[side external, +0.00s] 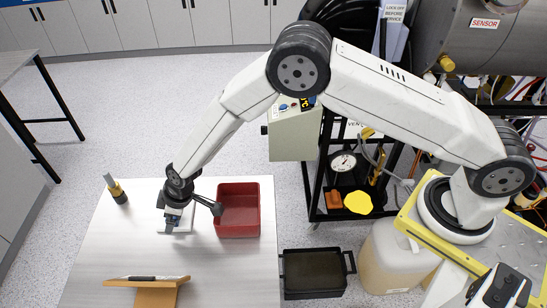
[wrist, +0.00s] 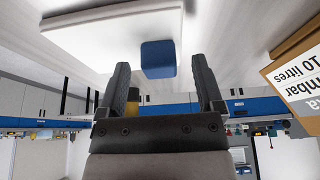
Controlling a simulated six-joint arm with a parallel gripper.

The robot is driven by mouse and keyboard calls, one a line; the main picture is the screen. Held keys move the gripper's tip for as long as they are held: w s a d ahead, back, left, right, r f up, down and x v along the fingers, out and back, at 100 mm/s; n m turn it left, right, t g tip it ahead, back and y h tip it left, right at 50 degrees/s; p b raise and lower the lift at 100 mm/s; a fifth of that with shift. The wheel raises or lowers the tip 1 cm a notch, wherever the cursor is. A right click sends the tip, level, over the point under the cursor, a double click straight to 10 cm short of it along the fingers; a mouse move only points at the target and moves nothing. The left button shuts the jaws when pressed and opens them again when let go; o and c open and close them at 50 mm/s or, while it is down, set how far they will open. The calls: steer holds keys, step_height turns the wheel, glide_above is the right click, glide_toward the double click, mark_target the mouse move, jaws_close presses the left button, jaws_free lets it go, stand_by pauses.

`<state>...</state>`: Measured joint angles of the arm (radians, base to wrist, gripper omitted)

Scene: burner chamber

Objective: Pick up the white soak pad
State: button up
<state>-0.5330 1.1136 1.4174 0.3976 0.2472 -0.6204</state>
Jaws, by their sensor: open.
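The white soak pad (wrist: 100,38) shows as a flat white slab in the upper left of the wrist view. A blue block (wrist: 158,58) sits at its near edge, apparently attached to it. In the side view, the pad's white edge (side external: 186,230) shows on the table beneath my gripper, which hides most of it. My gripper (side external: 172,224) points down over the pad, left of the red tray. In the wrist view, my gripper (wrist: 162,72) has its two dark fingers apart with nothing held between them. The blue block is just beyond the fingertips, between their lines.
A red tray (side external: 252,231) stands close to the right of my gripper. A yellow-and-black bottle-like item (side external: 118,192) stands at the left. A brown stand (side external: 155,296) bearing a dark pen-like item is at the front. A black pan (side external: 315,292) lies beyond the table's right edge.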

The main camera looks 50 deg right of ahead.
jaws_close()
steer(key=shift+r, duration=0.1)
stand_by(0.3)
steer(key=shift+r, duration=0.75)
steer(key=s+d+r, duration=0.6)
steer(key=s+r, duration=0.5)
steer(key=s, duration=0.1)
steer(key=shift+s+d+r, duration=0.15)
steer(key=shift+s+d, duration=0.05)
steer(key=shift+d, duration=0.05)
